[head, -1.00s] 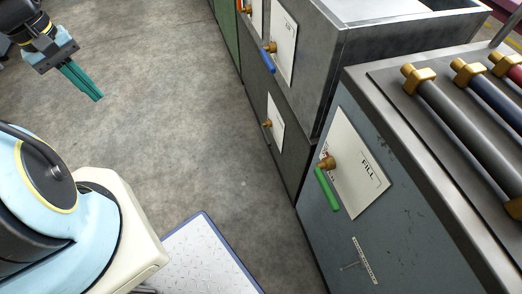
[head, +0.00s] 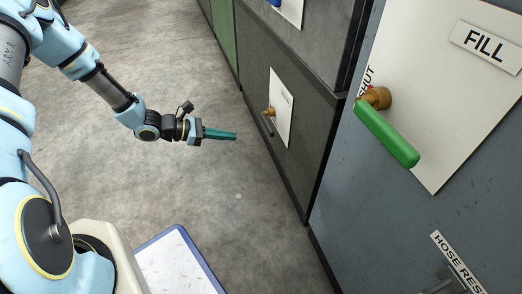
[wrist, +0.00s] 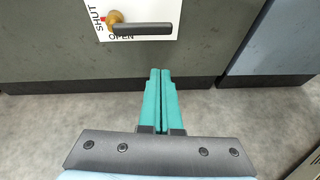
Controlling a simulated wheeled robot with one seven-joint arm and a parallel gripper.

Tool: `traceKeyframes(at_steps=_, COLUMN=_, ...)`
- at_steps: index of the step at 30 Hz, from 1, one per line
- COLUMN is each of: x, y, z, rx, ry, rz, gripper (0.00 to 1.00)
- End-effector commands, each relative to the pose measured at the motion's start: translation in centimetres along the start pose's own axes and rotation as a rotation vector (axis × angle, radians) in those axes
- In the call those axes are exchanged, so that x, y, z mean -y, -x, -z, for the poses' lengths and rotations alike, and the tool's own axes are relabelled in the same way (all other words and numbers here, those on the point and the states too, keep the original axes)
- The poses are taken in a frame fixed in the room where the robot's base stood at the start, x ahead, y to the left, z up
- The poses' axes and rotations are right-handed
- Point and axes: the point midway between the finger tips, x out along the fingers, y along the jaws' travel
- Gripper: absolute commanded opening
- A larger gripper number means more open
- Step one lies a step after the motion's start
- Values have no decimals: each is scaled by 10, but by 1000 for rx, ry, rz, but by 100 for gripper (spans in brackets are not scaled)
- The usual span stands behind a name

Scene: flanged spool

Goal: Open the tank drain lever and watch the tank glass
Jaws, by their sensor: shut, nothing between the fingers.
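The lever (head: 267,124) with a dark handle and brass hub sits on a white plate (head: 284,115) low on the dark cabinet. In the wrist view its dark handle (wrist: 145,29) points right from the brass hub, just above the word OPEN. The word SHUT and a red mark are at the left of the hub. My gripper (head: 236,135) has teal fingers shut together and empty. In the wrist view the fingers (wrist: 160,70) point at the cabinet below the plate, apart from the lever. I cannot make out a tank glass.
A green FILL lever (head: 388,135) is on the nearer grey-blue cabinet (head: 350,215) at right, above a partly cut HOSE REST label (head: 457,262). A blue lever (head: 276,3) is at the top edge.

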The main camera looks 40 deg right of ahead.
Motion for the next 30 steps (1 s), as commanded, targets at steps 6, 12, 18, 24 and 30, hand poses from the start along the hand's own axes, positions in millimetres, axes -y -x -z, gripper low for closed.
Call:
traceKeyframes(at_steps=6, x=-7, y=-31, z=30, rx=59, ry=87, rz=-55, gripper=0)
traceKeyframes(at_steps=12, x=-8, y=-32, z=29, rx=63, ry=94, rz=-60, gripper=0)
traceKeyframes(at_steps=18, x=-8, y=-33, z=29, rx=62, ry=93, rz=-59, gripper=0)
traceKeyframes(at_steps=24, x=-8, y=-55, z=30, rx=63, ry=91, rz=-57, gripper=0)
traceKeyframes(at_steps=30, x=-10, y=-96, z=29, rx=62, ry=91, rz=-56, gripper=0)
